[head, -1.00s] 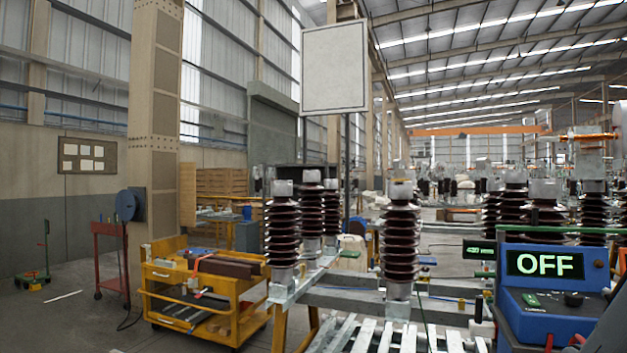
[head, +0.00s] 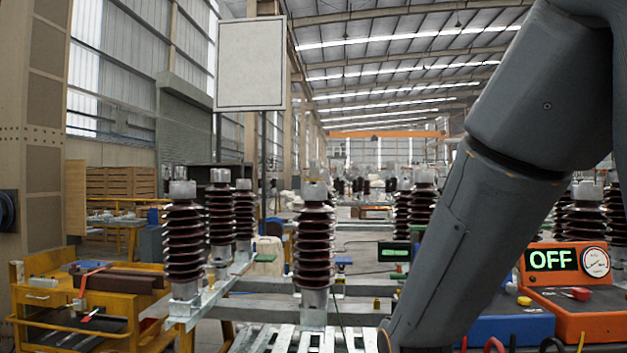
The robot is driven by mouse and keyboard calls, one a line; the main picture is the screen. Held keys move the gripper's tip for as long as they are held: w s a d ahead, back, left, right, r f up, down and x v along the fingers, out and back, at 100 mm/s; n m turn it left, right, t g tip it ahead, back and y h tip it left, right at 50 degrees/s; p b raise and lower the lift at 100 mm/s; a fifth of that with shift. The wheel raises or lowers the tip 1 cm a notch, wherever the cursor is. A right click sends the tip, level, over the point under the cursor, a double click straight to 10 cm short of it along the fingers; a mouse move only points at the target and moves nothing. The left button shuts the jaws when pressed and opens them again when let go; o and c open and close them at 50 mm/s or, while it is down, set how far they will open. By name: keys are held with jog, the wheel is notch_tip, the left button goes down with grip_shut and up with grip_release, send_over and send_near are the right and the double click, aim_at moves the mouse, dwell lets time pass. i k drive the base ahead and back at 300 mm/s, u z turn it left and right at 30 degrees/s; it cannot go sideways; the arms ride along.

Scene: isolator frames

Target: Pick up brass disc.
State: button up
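I cannot make out a brass disc in the head view. A small yellow piece (head: 376,303) sits by the steel frame, too small to identify. My arm comes in from the upper right and runs down to the bottom edge right of the middle. My gripper is out of view below the picture. The arm hides part of the bench and the insulators behind it.
Brown ribbed insulators (head: 313,245) stand on a steel frame (head: 262,286). A yellow cart (head: 38,297) is at lower left. At right are an orange instrument (head: 570,300) reading OFF and a blue box (head: 505,325). A blank panel (head: 250,63) rises behind the insulators.

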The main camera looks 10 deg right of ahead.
aim_at(314, 171)
jog(key=u, duration=0.05)
jog(key=k, duration=0.4)
jog(key=u, duration=1.4)
jog(key=i, duration=1.5)
jog(key=z, duration=0.55)
jog(key=i, duration=0.8)
jog(key=z, duration=1.3)
jog(key=i, duration=0.65)
jog(key=z, duration=0.65)
